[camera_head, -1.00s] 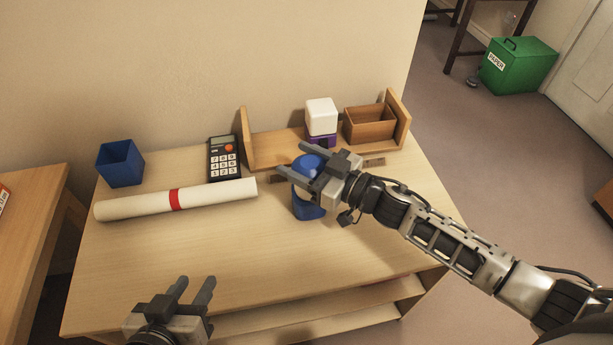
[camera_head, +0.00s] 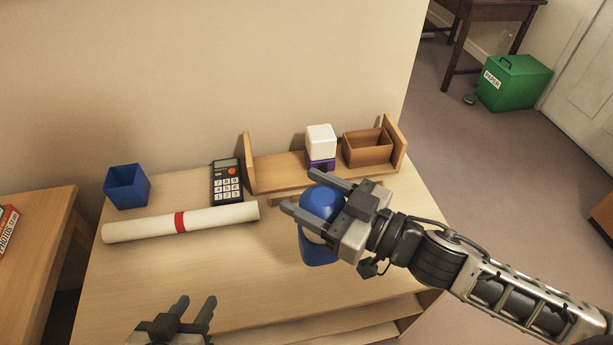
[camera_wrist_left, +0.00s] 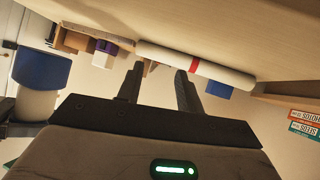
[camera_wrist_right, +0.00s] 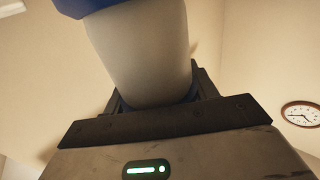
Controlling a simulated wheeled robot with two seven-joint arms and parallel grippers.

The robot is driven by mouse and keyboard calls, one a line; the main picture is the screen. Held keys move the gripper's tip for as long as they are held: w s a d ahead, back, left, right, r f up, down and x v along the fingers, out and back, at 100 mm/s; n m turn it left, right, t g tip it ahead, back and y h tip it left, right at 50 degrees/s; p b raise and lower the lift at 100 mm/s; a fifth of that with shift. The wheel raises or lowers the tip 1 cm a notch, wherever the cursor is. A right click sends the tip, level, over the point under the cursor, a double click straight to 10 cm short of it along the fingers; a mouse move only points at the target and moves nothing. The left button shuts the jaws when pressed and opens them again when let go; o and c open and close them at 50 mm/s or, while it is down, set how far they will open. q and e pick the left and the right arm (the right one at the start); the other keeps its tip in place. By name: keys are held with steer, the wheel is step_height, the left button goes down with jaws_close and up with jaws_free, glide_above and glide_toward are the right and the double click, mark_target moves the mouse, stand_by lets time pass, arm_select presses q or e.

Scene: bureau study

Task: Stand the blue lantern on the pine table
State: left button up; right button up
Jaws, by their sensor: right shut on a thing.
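The blue lantern (camera_head: 318,205) has a blue top, a pale body and a blue base. My right gripper (camera_head: 299,190) is shut around its upper part and holds it roughly upright over the front right of the pale wood table (camera_head: 200,265). In the left wrist view the lantern (camera_wrist_left: 40,72) appears clear of the tabletop. In the right wrist view its pale body (camera_wrist_right: 142,50) fills the space between the fingers. My left gripper (camera_head: 196,298) is open and empty near the table's front edge; its fingers (camera_wrist_left: 158,70) stand apart.
A paper roll (camera_head: 225,215), a calculator (camera_head: 227,183) and a blue cup (camera_head: 127,186) occupy the back left. A wooden rack (camera_head: 285,170) holds a white-and-purple block (camera_head: 321,142) and a wooden box (camera_head: 367,150). Another wooden table (camera_head: 35,230) stands at left. The front middle is clear.

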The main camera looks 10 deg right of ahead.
mark_target(315, 207)
steer(key=shift+s+r, duration=0.35)
steer(key=shift+s, duration=0.35)
steer(key=shift+s+r, duration=0.35)
steer(key=shift+s, duration=0.35)
steer(key=shift+r, duration=0.1)
steer(key=w+d+m+t+h, duration=0.1)
steer(key=h, duration=0.1)
steer(key=w+d+r+m+t+h, duration=0.1)
steer(key=m+h, duration=0.1)
steer(key=w+d+r+m+t+h+p, duration=0.1)
steer(key=shift+w+d+r+m+t+h, duration=0.15)
steer(key=shift+d+r+m+t+h, duration=0.15)
steer(key=shift+t+h, duration=0.1)
steer(key=d+f+m+t+h, duration=0.1)
steer(key=d+m+h, duration=0.3)
steer(key=d+h, duration=0.3)
steer(key=shift+w+d+f+m+p, duration=0.2)
steer(key=shift+f+m+p, duration=0.1)
steer(key=shift+p, duration=0.1)
